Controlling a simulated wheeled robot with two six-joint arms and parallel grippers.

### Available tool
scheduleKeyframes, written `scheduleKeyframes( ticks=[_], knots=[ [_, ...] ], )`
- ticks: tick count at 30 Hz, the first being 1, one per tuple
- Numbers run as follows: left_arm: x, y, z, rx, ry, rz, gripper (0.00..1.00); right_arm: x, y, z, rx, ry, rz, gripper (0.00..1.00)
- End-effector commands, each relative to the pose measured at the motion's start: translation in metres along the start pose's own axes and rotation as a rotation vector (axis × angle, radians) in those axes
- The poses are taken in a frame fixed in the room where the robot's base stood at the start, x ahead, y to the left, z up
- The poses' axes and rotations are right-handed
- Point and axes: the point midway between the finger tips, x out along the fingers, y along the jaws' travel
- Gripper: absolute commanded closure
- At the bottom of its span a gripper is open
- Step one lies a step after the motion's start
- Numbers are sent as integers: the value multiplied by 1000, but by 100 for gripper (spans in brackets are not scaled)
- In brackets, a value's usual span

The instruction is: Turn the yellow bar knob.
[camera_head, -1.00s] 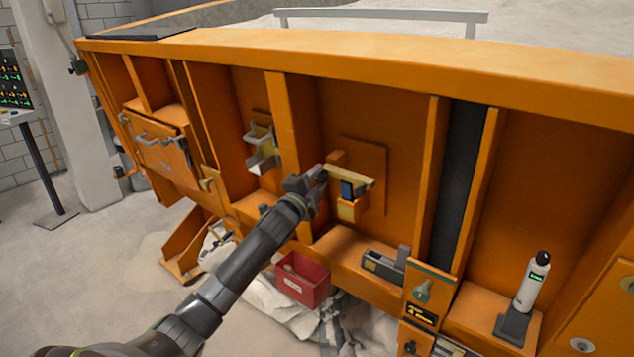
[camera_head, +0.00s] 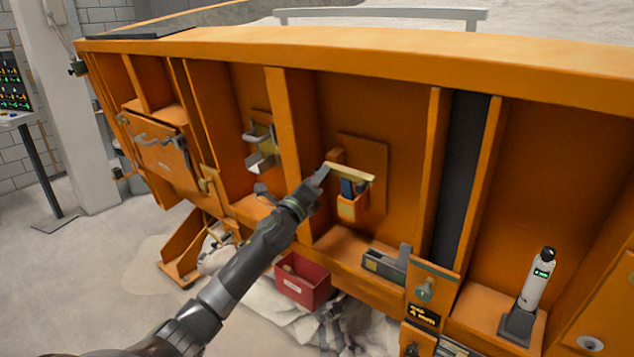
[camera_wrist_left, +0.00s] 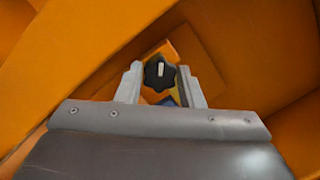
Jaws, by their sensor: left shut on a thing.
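A yellow bar (camera_head: 352,174) runs sideways in front of an orange backing plate, in a bay of the orange sandbed wall. My left gripper (camera_head: 322,174) is at the bar's left end and hides what sits there. In the left wrist view, a black lobed knob (camera_wrist_left: 153,76) with a pale pointer strip shows between the two fingertips of my left gripper (camera_wrist_left: 160,74). The gripper is shut on this knob. A bit of yellow shows just behind it. My right gripper is not in view.
A blue-and-orange block (camera_head: 348,203) sits just below the bar. Upright orange ribs (camera_head: 287,145) flank the bay. A red bin (camera_head: 302,283) stands below. A grey bracket (camera_head: 262,150) is in the bay to the left. A white bottle (camera_head: 536,282) stands at the right.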

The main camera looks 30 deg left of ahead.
Motion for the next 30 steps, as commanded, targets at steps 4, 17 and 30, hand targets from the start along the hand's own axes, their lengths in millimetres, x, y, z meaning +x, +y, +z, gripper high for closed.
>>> scheduleKeyframes(
  ticks=[4,17,30],
  knots=[
    [-2,4,-3,139,2,-21,88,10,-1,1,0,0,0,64],
    [-1,5,-2,484,3,-83,88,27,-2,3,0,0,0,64],
    [-1,4,-1,639,4,-110,88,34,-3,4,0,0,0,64]
  ],
)
